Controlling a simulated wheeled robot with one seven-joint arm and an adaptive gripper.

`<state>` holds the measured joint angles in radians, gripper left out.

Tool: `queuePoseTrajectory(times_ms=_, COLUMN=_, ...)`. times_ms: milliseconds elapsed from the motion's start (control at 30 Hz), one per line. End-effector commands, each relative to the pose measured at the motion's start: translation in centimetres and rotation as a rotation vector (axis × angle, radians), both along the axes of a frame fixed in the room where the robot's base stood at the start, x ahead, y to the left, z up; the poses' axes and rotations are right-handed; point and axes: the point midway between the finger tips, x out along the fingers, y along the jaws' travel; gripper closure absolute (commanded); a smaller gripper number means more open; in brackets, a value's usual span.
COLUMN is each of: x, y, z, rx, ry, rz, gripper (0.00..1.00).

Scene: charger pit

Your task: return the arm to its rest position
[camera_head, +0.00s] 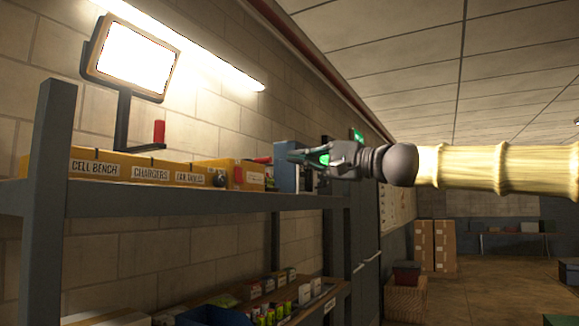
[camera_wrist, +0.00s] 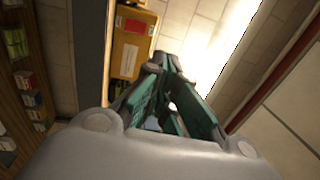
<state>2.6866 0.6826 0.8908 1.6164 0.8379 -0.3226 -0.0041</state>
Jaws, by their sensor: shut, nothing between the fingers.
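My gripper (camera_head: 291,155) is at the end of my outstretched arm, which enters from the right in the head view. It is held about level with the top shelf's boxes, and its fingers point left toward them. In the wrist view its green-padded fingers (camera_wrist: 172,62) show ahead of the grey palm. The fingers are shut with nothing held. From these views I cannot tell how far the fingertips are from the shelf or the boxes behind them.
Small packets (camera_head: 290,290) fill the lower shelf. Cartons (camera_head: 435,246) stand farther back. The floor (camera_head: 500,285) at right looks mostly clear.

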Motion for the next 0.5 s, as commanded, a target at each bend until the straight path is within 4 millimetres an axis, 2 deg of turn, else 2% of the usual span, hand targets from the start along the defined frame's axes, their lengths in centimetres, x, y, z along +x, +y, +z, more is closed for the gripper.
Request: queuePoseTrajectory(times_ms=500, x=-0.39, y=-0.62, z=0.10, rx=0.001, ry=0.001, rz=0.000, gripper=1.00)
